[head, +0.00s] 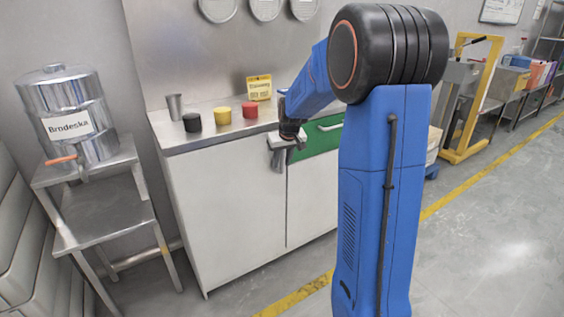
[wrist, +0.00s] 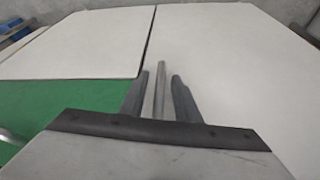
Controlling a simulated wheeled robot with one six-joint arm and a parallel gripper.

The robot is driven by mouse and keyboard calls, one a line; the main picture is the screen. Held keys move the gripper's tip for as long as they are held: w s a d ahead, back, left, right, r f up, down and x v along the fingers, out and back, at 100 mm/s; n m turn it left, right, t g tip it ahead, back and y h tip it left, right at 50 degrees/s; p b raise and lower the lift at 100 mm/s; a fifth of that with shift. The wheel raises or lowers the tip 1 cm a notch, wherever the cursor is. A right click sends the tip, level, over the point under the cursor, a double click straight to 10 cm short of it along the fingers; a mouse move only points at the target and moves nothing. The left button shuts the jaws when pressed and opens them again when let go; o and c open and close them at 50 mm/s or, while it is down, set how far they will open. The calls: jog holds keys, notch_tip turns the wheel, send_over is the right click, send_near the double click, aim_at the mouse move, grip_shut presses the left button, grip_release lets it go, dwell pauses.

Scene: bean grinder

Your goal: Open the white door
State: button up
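The white door (head: 230,215) is the large left front panel of the cabinet under the steel counter. It looks closed, with a thin seam along its right edge. In the wrist view the white door (wrist: 235,75) fills the right side. My gripper (head: 283,150) is at the door's upper right corner. In the wrist view its two fingers (wrist: 160,98) are apart, with the grey bar handle (wrist: 160,82) between them. Narrow gaps show on both sides of the handle. In the head view the handle is mostly hidden by my gripper.
A green drawer (head: 318,141) with a bar handle is right of the door, above another white panel (head: 313,200). Black, yellow and red cups (head: 222,116) and a metal cup stand on the counter. A steel stand (head: 103,212) with a metal tank is left. Floor in front is clear.

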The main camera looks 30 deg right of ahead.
grip_shut()
